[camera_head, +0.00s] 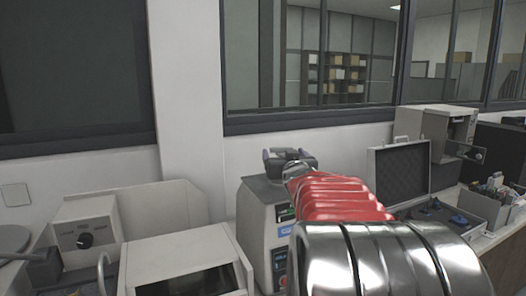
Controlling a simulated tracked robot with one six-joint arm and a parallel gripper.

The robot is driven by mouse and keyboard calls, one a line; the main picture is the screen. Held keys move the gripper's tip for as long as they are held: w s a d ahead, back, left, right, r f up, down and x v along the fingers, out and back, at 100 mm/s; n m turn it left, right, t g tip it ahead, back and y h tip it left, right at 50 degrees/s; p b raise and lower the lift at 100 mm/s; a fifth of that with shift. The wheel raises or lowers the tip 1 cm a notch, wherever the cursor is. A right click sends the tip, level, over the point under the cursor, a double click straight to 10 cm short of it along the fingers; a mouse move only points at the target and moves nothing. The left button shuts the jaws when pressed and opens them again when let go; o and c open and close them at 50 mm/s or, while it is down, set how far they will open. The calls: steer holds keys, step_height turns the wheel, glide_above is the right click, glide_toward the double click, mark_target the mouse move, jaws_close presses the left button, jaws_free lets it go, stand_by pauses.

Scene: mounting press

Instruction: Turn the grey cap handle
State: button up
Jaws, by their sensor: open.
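The mounting press (254,215) is a grey and white machine with a dark front panel, at the middle of the view. The grey cap handle (281,165) is on its top and is small and partly covered. My arm, with red and chrome links, reaches from the lower right to the top of the press. My gripper (286,154) is at the arm's far end, at the cap handle, and is open. Dark parts with two upright ends show there. The arm hides part of the gripper and the right side of the press. I cannot tell whether the gripper touches the handle.
A white machine (172,262) stands left of the press, with a knobbed control box (86,238) beyond it. To the right are an open foam-lined case (399,170), a grey bin (478,208) of small items and a beige machine (436,130). A wall and windows stand behind.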

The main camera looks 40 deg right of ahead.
mark_target(282, 150)
steer(key=shift+x, duration=2.75)
steer(key=shift+c, duration=0.5)
steer(key=c, duration=0.9)
steer(key=shift+c, duration=0.2)
steer(key=shift+r+n+t+y, duration=0.35)
steer(key=shift+n+t+y, duration=0.15)
steer(key=shift+y, duration=0.1)
steer(key=shift+n+t+y, duration=0.6)
steer(key=shift+n+y, duration=0.4)
steer(key=shift+y, duration=0.5)
steer(key=shift+f, duration=0.15)
steer(key=o, duration=0.8)
steer(key=shift+o, duration=1.2)
steer(key=shift+f, duration=0.15)
